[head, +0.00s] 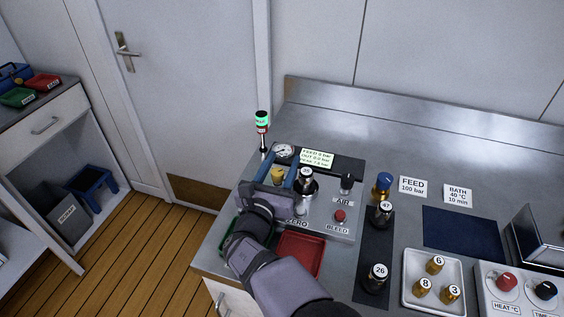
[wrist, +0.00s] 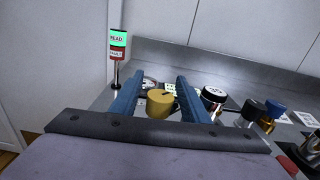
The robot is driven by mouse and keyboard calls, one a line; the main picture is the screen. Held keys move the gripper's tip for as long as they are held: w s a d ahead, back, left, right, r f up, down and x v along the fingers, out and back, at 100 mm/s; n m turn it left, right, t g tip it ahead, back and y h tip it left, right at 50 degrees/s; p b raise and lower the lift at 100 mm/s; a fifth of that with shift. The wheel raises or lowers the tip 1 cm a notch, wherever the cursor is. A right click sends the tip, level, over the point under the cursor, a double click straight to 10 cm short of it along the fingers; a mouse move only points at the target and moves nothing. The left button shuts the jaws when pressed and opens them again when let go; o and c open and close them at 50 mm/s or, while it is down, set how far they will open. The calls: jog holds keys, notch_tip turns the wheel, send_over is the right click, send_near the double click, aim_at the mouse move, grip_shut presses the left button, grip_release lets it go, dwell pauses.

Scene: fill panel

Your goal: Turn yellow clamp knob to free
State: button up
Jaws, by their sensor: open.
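The yellow clamp knob (head: 278,175) stands on the fill panel (head: 341,228) near its left end. In the wrist view the yellow knob (wrist: 160,103) shows a dark mark on its top and sits between the two blue fingers. My gripper (head: 280,172) is open, with one finger on each side of the knob. In the wrist view my gripper (wrist: 163,90) shows a gap on both sides of the knob at the near end. Whether a finger touches the knob is hard to tell. The knob's lower part is partly hidden by my gripper's body.
A black-topped cylinder (head: 306,183) stands just right of the knob. A gauge (head: 283,151) and a display (head: 317,158) lie behind. A signal light (head: 262,122), lit green, stands at the back left.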

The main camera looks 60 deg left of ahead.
jog(key=c, duration=1)
jog(key=shift+f+n+g+y+b, duration=0.15)
jog(key=shift+n+g+y+b, duration=0.2)
jog(key=shift+b, duration=0.55)
jog(key=b, duration=0.1)
jog(key=n+g+y+b, duration=0.1)
jog(key=b, duration=0.1)
jog(key=shift+s+a+f+g, duration=0.1)
jog(key=shift+s+a+g, duration=0.05)
jog(key=shift+g, duration=0.1)
jog(key=n+g+y+b, duration=0.1)
jog(key=b, duration=0.2)
jog(key=n+g+y+b, duration=0.1)
jog(key=g+b, duration=0.1)
jog(key=b, duration=0.2)
jog(key=shift+s+a+f+n, duration=0.1)
jog(key=shift+s+a+n, duration=0.1)
jog(key=shift+s+n, duration=0.1)
jog(key=g+b, duration=0.1)
jog(key=b, duration=0.3)
jog(key=shift+s+n+y, duration=0.15)
jog(key=shift+n+y, duration=0.1)
jog(key=shift+n, duration=0.1)
jog(key=shift+g+b, duration=0.4)
jog(key=shift+b, duration=0.3)
jog(key=shift+s+a+r+n+g+b, duration=0.15)
jog(key=shift+r+n+g+b, duration=0.2)
jog(key=shift+b, duration=0.85)
